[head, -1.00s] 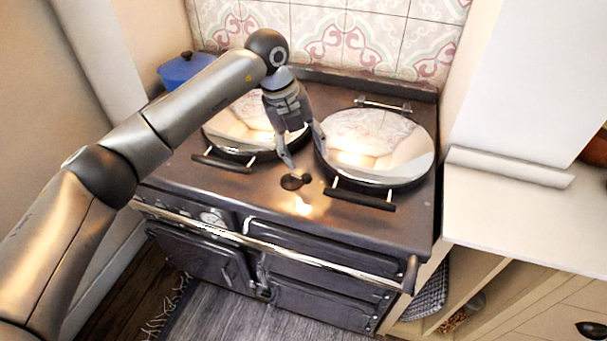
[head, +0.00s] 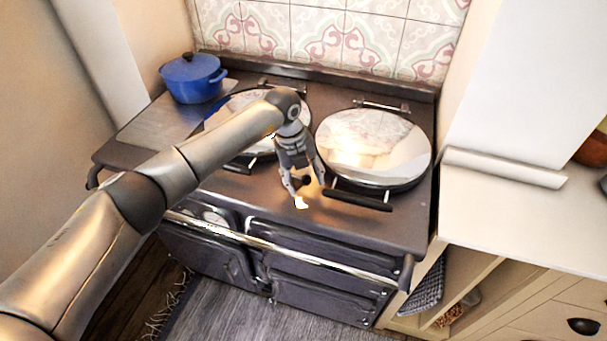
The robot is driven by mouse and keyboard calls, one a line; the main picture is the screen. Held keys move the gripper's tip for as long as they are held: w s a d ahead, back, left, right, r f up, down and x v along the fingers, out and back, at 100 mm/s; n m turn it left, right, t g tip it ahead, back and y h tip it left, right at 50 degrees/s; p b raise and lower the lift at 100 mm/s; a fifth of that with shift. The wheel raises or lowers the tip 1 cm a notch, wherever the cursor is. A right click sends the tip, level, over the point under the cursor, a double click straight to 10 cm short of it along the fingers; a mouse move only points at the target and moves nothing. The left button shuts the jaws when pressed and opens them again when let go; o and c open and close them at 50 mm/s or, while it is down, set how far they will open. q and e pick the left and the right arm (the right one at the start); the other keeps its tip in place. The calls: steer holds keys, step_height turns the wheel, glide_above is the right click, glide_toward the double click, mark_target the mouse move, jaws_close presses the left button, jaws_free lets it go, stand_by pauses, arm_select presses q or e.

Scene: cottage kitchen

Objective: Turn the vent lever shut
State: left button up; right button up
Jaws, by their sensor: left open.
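The vent lever is a small dark knob (head: 304,181) on the dark stove top (head: 262,205), between the two round lids and near the front. In the head view my left gripper (head: 307,190) points down over it with its fingers open, one on each side of the knob. I cannot tell whether the fingers touch it. Part of the lever's round base is hidden behind the gripper. My right gripper is not in view.
A shiny right lid (head: 372,140) with a black front handle (head: 357,199) stands close to the gripper. The left lid (head: 240,104) is partly behind my arm. A blue pot (head: 193,80) stands at the back left. A chrome rail (head: 290,250) runs along the front.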

arm_select(q)
steer(key=c, duration=0.9)
steer(key=shift+r, duration=0.1)
steer(key=shift+c, duration=0.8)
steer(key=m+b, duration=0.1)
steer(key=a+m+b, duration=0.1)
steer(key=b, duration=0.1)
steer(key=shift+s+m, duration=0.25)
steer(key=shift+m, duration=0.05)
steer(key=m+b, duration=0.1)
steer(key=a+m+b, duration=0.1)
steer(key=m, duration=0.1)
steer(key=m+g+b, duration=0.1)
steer(key=b, duration=0.1)
steer(key=shift+s+a, duration=0.3)
steer(key=m+b, duration=0.1)
steer(key=m, duration=0.1)
steer(key=a+m+b, duration=0.1)
steer(key=m, duration=0.1)
steer(key=shift+a+g+b, duration=0.1)
steer(key=shift+g+b, duration=0.2)
steer(key=shift+b, duration=0.05)
steer(key=shift+o, duration=0.2)
steer(key=shift+w+a+m+g+b, duration=0.15)
steer(key=shift+a+m+b, duration=0.25)
steer(key=shift+m, duration=0.45)
steer(key=shift+a+m+g+b, duration=0.15)
steer(key=shift+m+b, duration=0.3)
steer(key=shift+m, duration=0.4)
